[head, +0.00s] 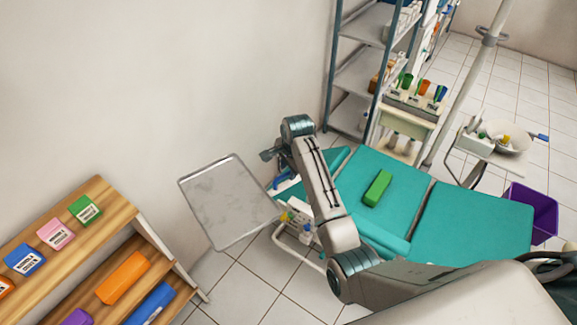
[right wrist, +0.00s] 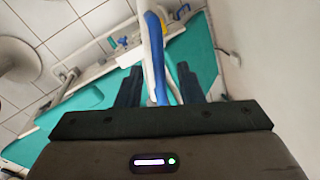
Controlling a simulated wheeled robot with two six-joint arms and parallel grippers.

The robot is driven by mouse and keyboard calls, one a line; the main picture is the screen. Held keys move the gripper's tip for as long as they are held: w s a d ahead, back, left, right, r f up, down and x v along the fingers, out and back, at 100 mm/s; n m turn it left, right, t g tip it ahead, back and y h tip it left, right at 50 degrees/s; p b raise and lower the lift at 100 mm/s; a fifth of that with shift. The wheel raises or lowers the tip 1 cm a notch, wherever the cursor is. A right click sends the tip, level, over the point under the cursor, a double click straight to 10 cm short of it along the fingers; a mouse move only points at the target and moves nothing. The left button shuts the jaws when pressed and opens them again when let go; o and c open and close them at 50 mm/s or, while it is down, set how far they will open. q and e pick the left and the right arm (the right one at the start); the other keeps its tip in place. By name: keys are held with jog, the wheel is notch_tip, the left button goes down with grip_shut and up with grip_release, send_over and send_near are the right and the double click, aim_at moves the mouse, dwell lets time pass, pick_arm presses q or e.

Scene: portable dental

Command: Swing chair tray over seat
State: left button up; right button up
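The chair tray (head: 228,203) is a flat silver-grey plate with a raised rim, left of the teal dental chair (head: 470,215) and beside the wall. A blue handle (head: 284,178) shows near the tray's right edge. My right gripper (head: 272,155) is above the chair's far left end, close to this handle. In the right wrist view its two dark fingers (right wrist: 158,85) are apart, with a blue bar (right wrist: 154,58) and white tubing between them. I cannot tell whether either finger touches the bar. My left gripper is not in view.
A green box (head: 377,188) lies on the chair seat. A wooden shelf (head: 120,215) with coloured boxes stands at the lower left. A metal rack (head: 362,70) stands behind the chair. A purple bin (head: 532,212) and a basin unit (head: 490,145) are at the right.

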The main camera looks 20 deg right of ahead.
jog(key=shift+f, duration=0.35)
grip_shut()
jog(key=shift+w, duration=0.1)
